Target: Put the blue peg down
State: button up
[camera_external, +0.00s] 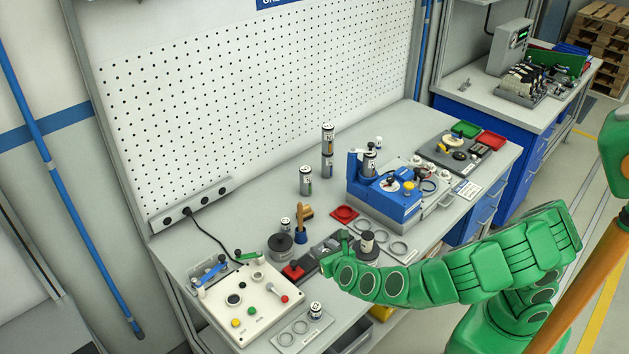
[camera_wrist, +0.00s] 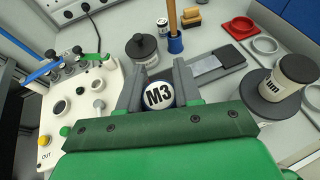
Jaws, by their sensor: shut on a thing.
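My gripper (camera_wrist: 158,88) is shut on the blue peg (camera_wrist: 159,95) in the wrist view. The peg's round white top has a blue rim and the mark M3, and it faces the camera. Its lower body is hidden between the dark jaws, so I cannot tell whether it touches the bench. In the external view my green arm reaches in from the right, and its end (camera_external: 326,263) is over the front of the bench. The peg cannot be made out there.
A button panel (camera_wrist: 75,122) lies left of my gripper. A dark lidded pot (camera_wrist: 143,49) and a blue-based wooden-handled tool (camera_wrist: 175,42) stand behind it. A black-based cylinder (camera_wrist: 280,87) is to the right. A grey plate with rings (camera_external: 287,340) lies at the front edge.

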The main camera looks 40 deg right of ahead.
jog(key=w+a+r, duration=0.2)
jog(key=w+a, duration=0.7)
jog(key=w, duration=0.1)
jog(key=w+m+h, duration=0.2)
jog(key=w, duration=1)
jog(key=m+g+h, duration=0.6)
jog(key=m, duration=0.1)
send_over(281, 202)
jog(key=shift+d+f, duration=0.15)
jog(key=shift+f, duration=7.35)
